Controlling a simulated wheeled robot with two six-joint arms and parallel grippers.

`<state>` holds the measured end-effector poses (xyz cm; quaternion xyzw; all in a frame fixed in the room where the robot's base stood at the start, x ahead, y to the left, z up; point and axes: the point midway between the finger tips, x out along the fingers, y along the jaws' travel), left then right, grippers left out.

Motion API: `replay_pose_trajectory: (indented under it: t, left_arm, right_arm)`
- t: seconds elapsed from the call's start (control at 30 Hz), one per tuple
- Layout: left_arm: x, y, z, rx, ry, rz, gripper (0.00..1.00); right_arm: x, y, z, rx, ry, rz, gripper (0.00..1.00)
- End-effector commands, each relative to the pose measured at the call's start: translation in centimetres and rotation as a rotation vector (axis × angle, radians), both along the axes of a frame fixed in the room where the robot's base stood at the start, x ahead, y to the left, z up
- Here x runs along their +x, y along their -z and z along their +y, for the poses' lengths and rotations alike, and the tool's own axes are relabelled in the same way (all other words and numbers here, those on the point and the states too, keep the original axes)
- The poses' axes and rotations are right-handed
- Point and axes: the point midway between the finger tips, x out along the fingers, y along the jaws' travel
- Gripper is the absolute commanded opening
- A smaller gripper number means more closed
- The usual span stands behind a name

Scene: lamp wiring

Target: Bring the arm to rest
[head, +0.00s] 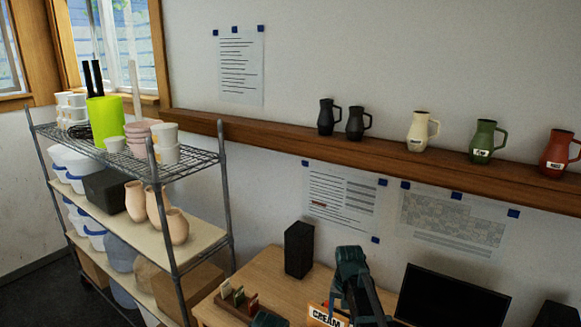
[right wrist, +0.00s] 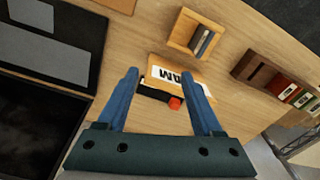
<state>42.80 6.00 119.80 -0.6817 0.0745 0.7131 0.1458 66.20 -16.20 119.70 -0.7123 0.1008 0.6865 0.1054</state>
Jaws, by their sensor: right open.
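My right gripper (right wrist: 161,80) is open in the right wrist view, its two blue fingers spread and nothing held between them. Past the fingertips lies a tan sign with a white label (right wrist: 178,76), partly hidden by a finger. A small black piece with a red end (right wrist: 175,103) shows between the fingers, near the sign; I cannot tell whether it touches it. In the head view, my teal right arm (head: 351,270) stands over the wooden table, beside the sign reading CREAM (head: 325,316).
A black box (head: 299,249), a wooden rack (head: 240,300) and a dark screen (head: 452,297) stand on the table. A wire shelf (head: 200,158) with tubs and vases is at left. Several jugs line the wall ledge (head: 290,143). A small wooden tray (right wrist: 183,38) lies beyond the sign.

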Motion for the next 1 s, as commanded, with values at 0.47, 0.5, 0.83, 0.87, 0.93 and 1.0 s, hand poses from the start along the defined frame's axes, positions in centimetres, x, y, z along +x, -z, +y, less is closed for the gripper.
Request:
replay_pose_trajectory:
  t: [0.47, 0.5, 0.83, 0.87, 0.93, 1.0]
  left_arm:
    - [0.0, 2.1, 0.0, 0.000, 0.001, 0.000, 0.50]
    - [0.0, 2.9, 0.0, 0.000, 0.002, 0.000, 0.50]
    - [0.1, 10.5, 0.0, 0.001, 0.008, -0.002, 0.50]
    - [0.1, 11.5, 0.0, 0.001, 0.009, -0.002, 0.50]
    - [0.1, 13.7, 0.0, 0.001, 0.011, -0.001, 0.50]
    - [0.1, 15.7, 0.0, 0.002, 0.013, -0.002, 0.50]
  right_arm:
    - [-17.9, 2.1, 0.0, -0.021, -0.318, -0.029, 0.68]
    - [-17.9, 2.9, 0.4, -0.023, -0.329, -0.023, 0.68]
    - [-19.8, 10.5, 4.7, -0.054, -0.448, 0.025, 0.68]
    - [-20.0, 11.5, 5.3, -0.057, -0.464, 0.031, 0.68]
    - [-20.7, 13.7, 6.4, -0.068, -0.500, 0.046, 0.68]
    - [-21.4, 15.7, 7.5, -0.080, -0.533, 0.057, 0.68]
